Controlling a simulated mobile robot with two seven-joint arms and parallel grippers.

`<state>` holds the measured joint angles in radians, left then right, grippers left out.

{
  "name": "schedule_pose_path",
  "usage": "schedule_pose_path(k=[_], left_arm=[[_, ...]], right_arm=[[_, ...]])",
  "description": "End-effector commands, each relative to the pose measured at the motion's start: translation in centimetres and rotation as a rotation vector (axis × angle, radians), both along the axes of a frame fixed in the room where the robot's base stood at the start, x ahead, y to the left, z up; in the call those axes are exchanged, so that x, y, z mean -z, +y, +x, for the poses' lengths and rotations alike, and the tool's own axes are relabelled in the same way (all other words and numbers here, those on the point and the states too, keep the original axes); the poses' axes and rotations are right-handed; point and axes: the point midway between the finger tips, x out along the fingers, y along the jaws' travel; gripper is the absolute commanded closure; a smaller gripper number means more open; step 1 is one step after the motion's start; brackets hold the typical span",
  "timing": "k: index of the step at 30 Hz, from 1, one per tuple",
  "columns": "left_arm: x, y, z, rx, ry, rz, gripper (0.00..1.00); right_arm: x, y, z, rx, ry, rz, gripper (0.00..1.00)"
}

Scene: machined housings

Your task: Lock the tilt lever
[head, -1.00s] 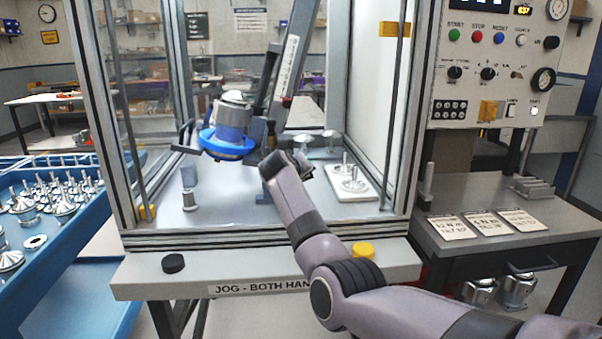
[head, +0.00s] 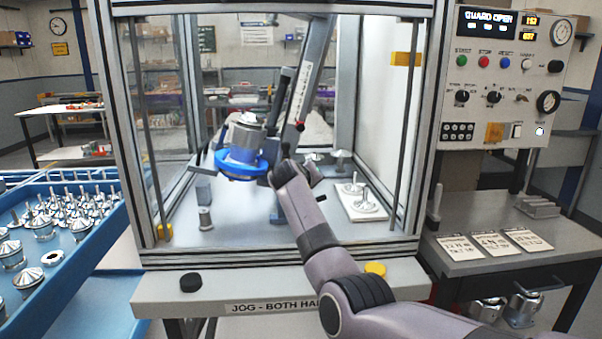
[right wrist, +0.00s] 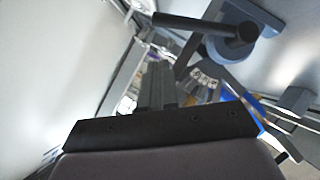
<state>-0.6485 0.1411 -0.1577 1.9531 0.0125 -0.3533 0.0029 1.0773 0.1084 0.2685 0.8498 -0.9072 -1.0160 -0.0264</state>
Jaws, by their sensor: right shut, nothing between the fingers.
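A blue ring-shaped cradle (head: 241,168) holds a silver machined housing (head: 244,138), tilted, inside the glazed cabinet. A black-handled lever (right wrist: 205,25) on a grey-blue bracket crosses the top of the right wrist view; I take it for the tilt lever. In the head view I cannot clearly separate it from the dark parts right of the cradle. My right gripper (head: 308,172) is inside the cabinet, just right of the cradle. Its fingers (right wrist: 157,82) are shut and empty, below and left of the lever in the wrist view, with a visible gap. My left gripper is not in view.
A slanted grey column (head: 300,85) rises behind the cradle. A white plate (head: 360,205) with metal pins lies at the cabinet's right. Cabinet posts (head: 410,130) bound the opening. A blue tray (head: 100,240) of parts stands left; a control panel (head: 505,75) is right.

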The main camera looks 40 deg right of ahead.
Motion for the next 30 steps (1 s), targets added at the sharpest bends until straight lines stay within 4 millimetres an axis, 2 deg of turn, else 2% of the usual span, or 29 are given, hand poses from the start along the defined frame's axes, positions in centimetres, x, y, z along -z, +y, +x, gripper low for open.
schedule_pose_path(k=[5,21,30], left_arm=[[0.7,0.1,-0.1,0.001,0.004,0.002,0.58],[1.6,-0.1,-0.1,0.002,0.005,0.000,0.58],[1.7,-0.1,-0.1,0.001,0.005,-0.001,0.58]], right_arm=[[-0.5,1.3,-1.1,-0.003,-0.001,0.003,1.00],[-3.8,5.2,-4.9,-0.005,0.000,0.002,1.00],[-4.5,5.9,-5.7,-0.004,0.002,0.003,1.00]])
